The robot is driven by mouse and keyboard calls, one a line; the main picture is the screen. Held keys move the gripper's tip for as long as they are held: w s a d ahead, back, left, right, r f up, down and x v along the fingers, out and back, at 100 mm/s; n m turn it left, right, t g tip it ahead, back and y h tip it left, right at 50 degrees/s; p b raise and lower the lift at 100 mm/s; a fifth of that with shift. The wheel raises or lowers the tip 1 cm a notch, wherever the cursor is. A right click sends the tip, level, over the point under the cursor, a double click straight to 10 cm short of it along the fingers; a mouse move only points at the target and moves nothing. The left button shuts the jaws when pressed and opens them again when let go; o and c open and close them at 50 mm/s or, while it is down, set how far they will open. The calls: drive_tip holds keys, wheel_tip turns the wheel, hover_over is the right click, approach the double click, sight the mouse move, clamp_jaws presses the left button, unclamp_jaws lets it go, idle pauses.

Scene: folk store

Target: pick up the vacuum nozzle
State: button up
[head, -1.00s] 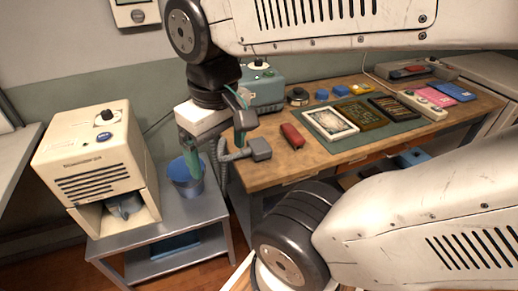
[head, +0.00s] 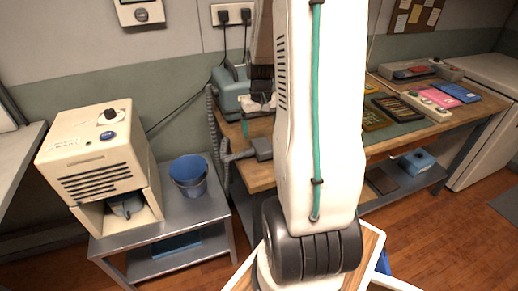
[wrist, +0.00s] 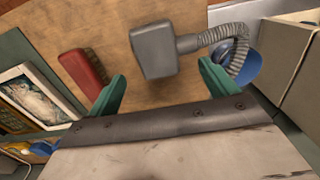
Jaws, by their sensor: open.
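The vacuum nozzle (head: 262,149) is a grey block on a ribbed grey hose, at the left end of the wooden workbench. In the wrist view the nozzle (wrist: 153,50) lies on the bench top, ahead of and roughly between my green fingers, with its hose leading off to the right. My gripper (wrist: 163,76) is open and empty, apart from the nozzle. In the head view my arm hides most of the gripper; one green finger shows just above and left of the nozzle.
A red block (wrist: 84,72) lies left of the nozzle in the wrist view, beside a framed picture (wrist: 35,92). A blue bucket (head: 188,172) stands on the metal cart (head: 205,208) left of the bench. A teal machine (head: 231,92) stands behind the nozzle.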

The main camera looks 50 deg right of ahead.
sight(262, 144)
drive_tip(key=f, duration=0.7)
drive_tip(key=shift+s+f, duration=0.25)
drive_tip(key=shift+f, duration=0.1)
drive_tip(key=c, duration=1.2)
